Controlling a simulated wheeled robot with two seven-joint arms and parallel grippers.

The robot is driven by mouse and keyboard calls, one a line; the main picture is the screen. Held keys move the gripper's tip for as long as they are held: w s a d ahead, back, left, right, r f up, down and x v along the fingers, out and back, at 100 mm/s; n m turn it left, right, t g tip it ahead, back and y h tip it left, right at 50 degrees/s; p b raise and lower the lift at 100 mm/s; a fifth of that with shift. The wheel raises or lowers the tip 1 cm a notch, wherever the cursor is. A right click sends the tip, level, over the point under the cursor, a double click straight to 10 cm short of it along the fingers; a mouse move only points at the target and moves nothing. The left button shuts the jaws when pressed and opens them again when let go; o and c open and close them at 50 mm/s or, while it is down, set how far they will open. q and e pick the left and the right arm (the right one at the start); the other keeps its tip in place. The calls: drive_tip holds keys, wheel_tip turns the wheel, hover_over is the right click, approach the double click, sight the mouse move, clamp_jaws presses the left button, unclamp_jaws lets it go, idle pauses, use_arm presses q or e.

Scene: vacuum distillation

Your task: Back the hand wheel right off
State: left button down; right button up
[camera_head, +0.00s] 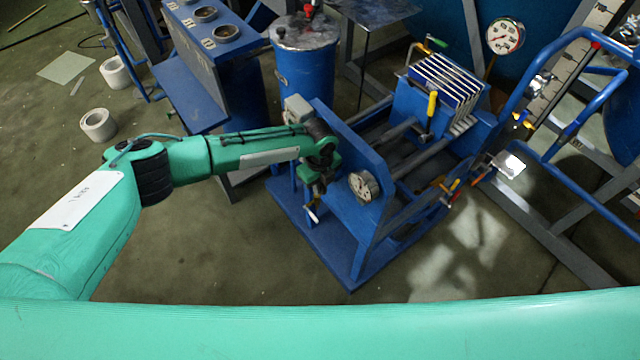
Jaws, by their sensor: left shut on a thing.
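The blue filter press (362,222) stands on a blue base right of the picture's middle. My left arm reaches in from the left to the outer face of its near-left end plate. My left gripper (315,182) is there, shut on what seems to be the hand wheel (313,211). Only a small dark part with a pale tip shows below the gripper; my wrist hides the rest. I cannot tell how far the wheel is screwed in. A stack of pale plates (447,84) sits at the far end of the press. My right gripper is not in view.
A blue drum (305,65) and a blue bench (205,75) stand behind my arm. Blue tube rails (570,130) rise at the right. The floor in front of the press is clear.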

use_arm(q)
drive_tip(key=shift+f+g+b, duration=0.1)
drive_tip(key=shift+g+b, duration=0.2)
drive_tip(key=g+h+b, duration=0.2)
drive_tip(key=b, duration=0.1)
drive_tip(key=shift+w, duration=0.1)
drive_tip(key=shift+a+r+g, duration=0.1)
drive_tip(key=shift+r+g, duration=0.2)
drive_tip(key=shift+r, duration=0.1)
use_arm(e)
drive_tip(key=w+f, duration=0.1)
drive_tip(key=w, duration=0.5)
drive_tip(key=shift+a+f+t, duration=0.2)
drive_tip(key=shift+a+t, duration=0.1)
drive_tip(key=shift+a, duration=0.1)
use_arm(q)
drive_tip(key=c, duration=1.4)
unclamp_jaws()
drive_tip(key=shift+c, duration=0.2)
